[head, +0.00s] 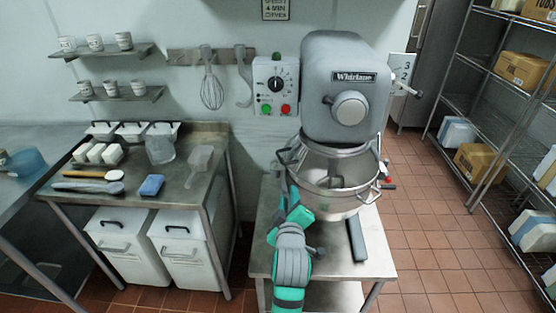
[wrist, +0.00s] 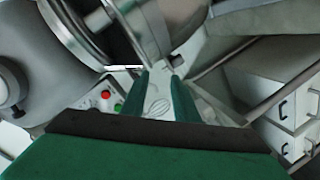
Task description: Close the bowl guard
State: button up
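The grey stand mixer (head: 345,85) stands on a steel table with its metal bowl (head: 335,205) beneath the head. The bowl guard (head: 335,152) looks like a shiny metal band around the top of the bowl; its exact swing position is hard to tell. The wrist view shows curved metal of the bowl (wrist: 178,25) and a ring (wrist: 68,28) beside the mixer head. My gripper (head: 293,198) is at the bowl's left side, pointing up. In the wrist view its two green fingers (wrist: 163,88) are apart with nothing between them. Contact with the bowl or guard cannot be told.
A control box (head: 276,87) and a hanging whisk (head: 211,90) are on the wall behind. A dark flat bar (head: 357,238) lies on the mixer table right of my arm. A prep table (head: 195,205) stands left, wire shelving (head: 500,130) right. Tiled floor between is clear.

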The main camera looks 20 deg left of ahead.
jog(key=n, duration=0.1)
send_near(280, 158)
jog(key=d, duration=0.1)
jog(key=shift+y, duration=0.3)
jog(key=x, duration=1)
jog(key=shift+w+a+f, duration=0.2)
jog(key=shift+a+f, duration=0.15)
grip_shut()
